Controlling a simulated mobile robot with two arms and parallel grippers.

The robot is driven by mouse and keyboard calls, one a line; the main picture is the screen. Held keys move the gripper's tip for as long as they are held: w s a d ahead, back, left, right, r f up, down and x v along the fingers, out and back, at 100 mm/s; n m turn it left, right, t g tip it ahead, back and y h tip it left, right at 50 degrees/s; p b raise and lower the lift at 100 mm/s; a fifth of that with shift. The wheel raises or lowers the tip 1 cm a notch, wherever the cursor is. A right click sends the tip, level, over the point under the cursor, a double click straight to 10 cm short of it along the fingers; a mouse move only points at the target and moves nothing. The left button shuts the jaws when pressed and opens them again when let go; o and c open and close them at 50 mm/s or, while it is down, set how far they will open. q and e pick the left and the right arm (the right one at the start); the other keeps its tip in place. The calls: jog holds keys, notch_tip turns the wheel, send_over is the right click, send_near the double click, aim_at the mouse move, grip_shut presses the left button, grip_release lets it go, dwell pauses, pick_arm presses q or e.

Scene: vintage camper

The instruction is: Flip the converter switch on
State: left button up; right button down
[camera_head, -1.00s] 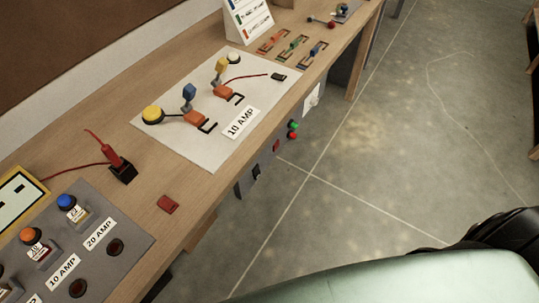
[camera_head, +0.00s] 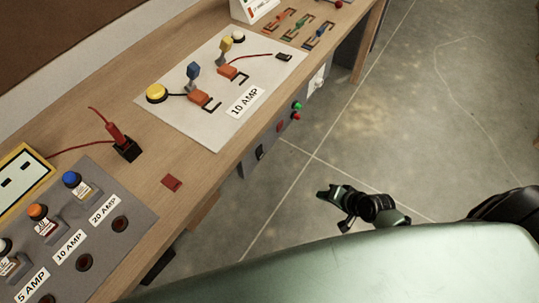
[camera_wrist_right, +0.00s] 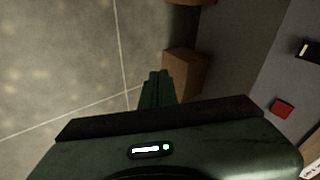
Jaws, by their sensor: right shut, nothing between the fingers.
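A grey panel (camera_head: 250,168) is on the front of the bench, below the worktop. It carries a black rocker switch (camera_head: 260,152), a small red switch (camera_head: 279,127), and a green light (camera_head: 297,106) above a red one (camera_head: 296,117). I cannot read which one is the converter switch. In the right wrist view a black switch (camera_wrist_right: 309,50) and a red one (camera_wrist_right: 282,108) show at the right edge. My right gripper (camera_head: 332,193) is over the floor, right of the panel and apart from it. Its fingers (camera_wrist_right: 157,82) are shut and empty. My left gripper is out of view.
The wooden worktop (camera_head: 200,185) holds a white board (camera_head: 215,130) labelled 10 AMP and a grey fuse panel (camera_head: 140,215). The floor (camera_head: 420,110) is clear. A brown block (camera_wrist_right: 187,72) is beside my fingers in the wrist view.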

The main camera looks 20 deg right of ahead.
jog(key=w+a+r+y, duration=0.2)
jog(key=a+r, duration=0.1)
jog(key=r, duration=0.5)
jog(key=w+a+r+m+t+y, duration=0.1)
jog(key=a+r, duration=0.3)
jog(key=r, duration=0.5)
jog(key=shift+w+r+m+t+y, duration=0.15)
jog(key=shift+w+m+t+y, duration=0.15)
jog(key=shift+w+y, duration=0.2)
jog(key=p, duration=0.1)
send_near(261, 156)
notch_tip(261, 156, down, 3)
jog(key=w, duration=0.1)
jog(key=shift+w+a+p, duration=0.5)
jog(key=shift+w+a, duration=0.6)
jog(key=shift+a, duration=0.1)
jog(key=shift+w+a+f, duration=0.35)
jog(key=shift+w, duration=0.1)
